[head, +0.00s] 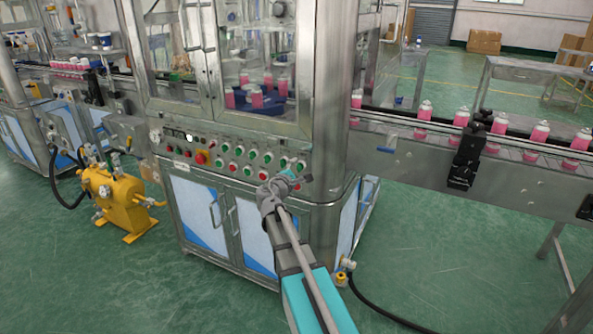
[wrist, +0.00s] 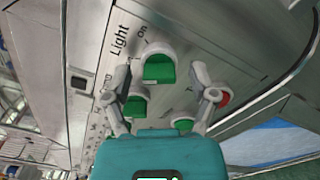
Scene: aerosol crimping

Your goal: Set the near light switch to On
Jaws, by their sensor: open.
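In the wrist view, a green switch (wrist: 159,69) with a pale round collar sits on the metal panel beside the printed words "Light" and "On". Whether it is turned to On, I cannot tell. My gripper (wrist: 160,73) is open, with one finger on each side of this switch in the picture. Contact is not clear. In the head view, my gripper (head: 293,177) is at the right end of the control panel (head: 215,165), in front of its lower edge, and covers part of it.
Other green knobs (wrist: 135,106) and a red one (wrist: 223,98) sit close to my fingers. Cabinet doors (head: 250,225) are below the panel. A conveyor with pink bottles (head: 461,118) runs to the right. A yellow pump unit (head: 113,197) stands at left. The green floor in front is open.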

